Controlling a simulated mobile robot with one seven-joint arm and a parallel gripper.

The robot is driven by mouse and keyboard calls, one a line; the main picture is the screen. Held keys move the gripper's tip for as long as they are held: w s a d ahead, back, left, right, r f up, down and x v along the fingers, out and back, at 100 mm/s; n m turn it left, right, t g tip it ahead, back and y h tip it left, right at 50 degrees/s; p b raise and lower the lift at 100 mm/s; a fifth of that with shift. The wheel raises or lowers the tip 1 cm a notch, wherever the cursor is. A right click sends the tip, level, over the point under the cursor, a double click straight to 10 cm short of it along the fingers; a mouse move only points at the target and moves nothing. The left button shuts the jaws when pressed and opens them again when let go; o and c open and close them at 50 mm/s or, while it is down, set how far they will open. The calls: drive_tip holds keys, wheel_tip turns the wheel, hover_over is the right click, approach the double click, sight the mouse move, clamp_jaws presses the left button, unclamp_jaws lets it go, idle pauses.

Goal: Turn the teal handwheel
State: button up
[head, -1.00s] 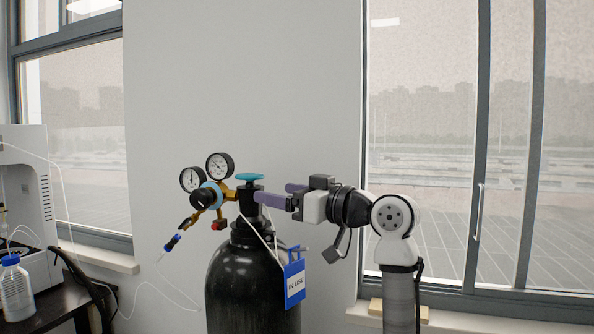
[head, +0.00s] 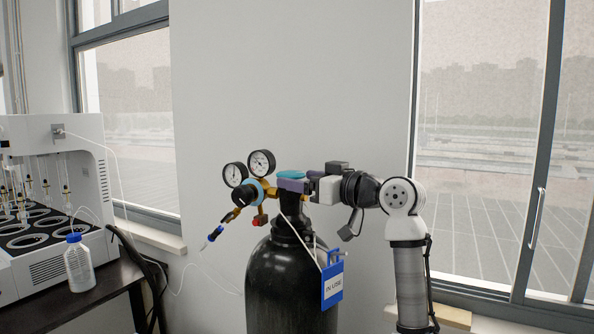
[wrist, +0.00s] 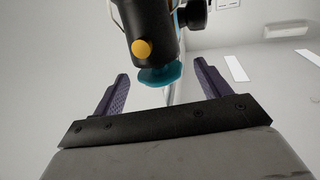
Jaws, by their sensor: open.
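The teal handwheel (head: 291,174) sits on top of the valve of a black gas cylinder (head: 290,280). My gripper (head: 288,182) is level with the handwheel in the head view, coming from the right, with its purple fingers alongside it and partly hiding it. In the wrist view the handwheel (wrist: 162,76) lies between the two spread purple fingers of my gripper (wrist: 161,72). There is a visible gap on each side there, and neither finger appears to touch it. My gripper is open and holds nothing.
A regulator with two gauges (head: 262,163) stands close left of the handwheel. A blue "IN USE" tag (head: 333,283) hangs on the cylinder's right. A white distiller (head: 95,180) and a bottle (head: 79,264) stand on a dark table at left. A window is behind my arm.

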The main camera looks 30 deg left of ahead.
drive_tip(key=shift+w+a, duration=0.2)
drive_tip(key=shift+a, duration=0.85)
drive_tip(key=c, duration=0.9)
